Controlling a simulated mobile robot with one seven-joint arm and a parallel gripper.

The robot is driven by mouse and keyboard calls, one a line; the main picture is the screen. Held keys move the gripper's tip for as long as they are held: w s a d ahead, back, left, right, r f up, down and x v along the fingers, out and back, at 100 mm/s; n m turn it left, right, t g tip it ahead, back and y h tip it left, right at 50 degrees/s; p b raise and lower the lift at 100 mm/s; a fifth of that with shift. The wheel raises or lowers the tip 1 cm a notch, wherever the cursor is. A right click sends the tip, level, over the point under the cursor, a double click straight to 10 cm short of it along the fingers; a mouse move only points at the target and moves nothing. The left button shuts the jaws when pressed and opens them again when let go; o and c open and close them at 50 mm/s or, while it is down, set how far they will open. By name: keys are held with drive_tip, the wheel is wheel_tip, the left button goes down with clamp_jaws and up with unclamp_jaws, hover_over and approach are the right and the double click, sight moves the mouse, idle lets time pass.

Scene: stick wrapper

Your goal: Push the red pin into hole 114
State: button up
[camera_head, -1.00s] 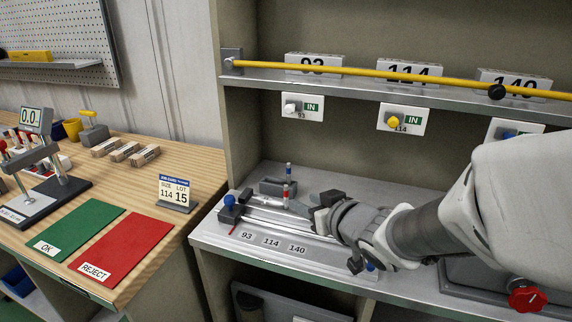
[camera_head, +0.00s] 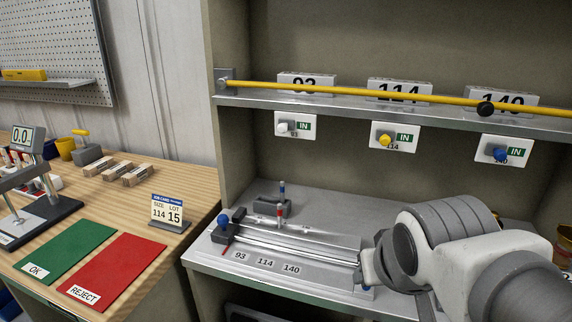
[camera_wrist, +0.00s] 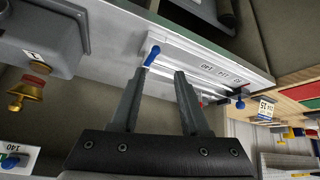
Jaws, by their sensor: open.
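The red-banded pin (camera_head: 279,209) stands upright at the back left of the metal rail fixture (camera_head: 300,240), in front of a blue-topped pin in a grey block (camera_head: 268,207). In the wrist view a small red spot (camera_wrist: 203,101) shows beyond the right finger. The fixture's front strip carries labels 93, 114 (camera_head: 265,262) and 140; the holes are too small to make out. My gripper (camera_wrist: 158,74) is open and empty, at the fixture's right end. A blue peg (camera_wrist: 152,55) shows just beyond its fingertips. In the head view my wrist hides most of the gripper.
A blue knob (camera_head: 221,220) stands at the fixture's left end. Above, a yellow rod (camera_head: 360,91) runs along the shelf, over IN plates with white, yellow and blue knobs. The side table at left holds green OK (camera_head: 64,252) and red REJECT (camera_head: 118,267) mats.

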drive_tip(key=shift+g+y, duration=0.5)
drive_tip(key=shift+g, duration=0.2)
drive_tip(key=s, duration=0.1)
drive_tip(key=s+a, duration=0.1)
drive_tip(key=s, duration=0.2)
drive_tip(key=shift+s+a+f, duration=0.1)
drive_tip(key=shift+s+a, duration=0.05)
drive_tip(key=shift+a, duration=0.25)
wheel_tip(320, 180, up, 12)
drive_tip(key=p, duration=1.2)
drive_tip(key=shift+o, duration=0.2)
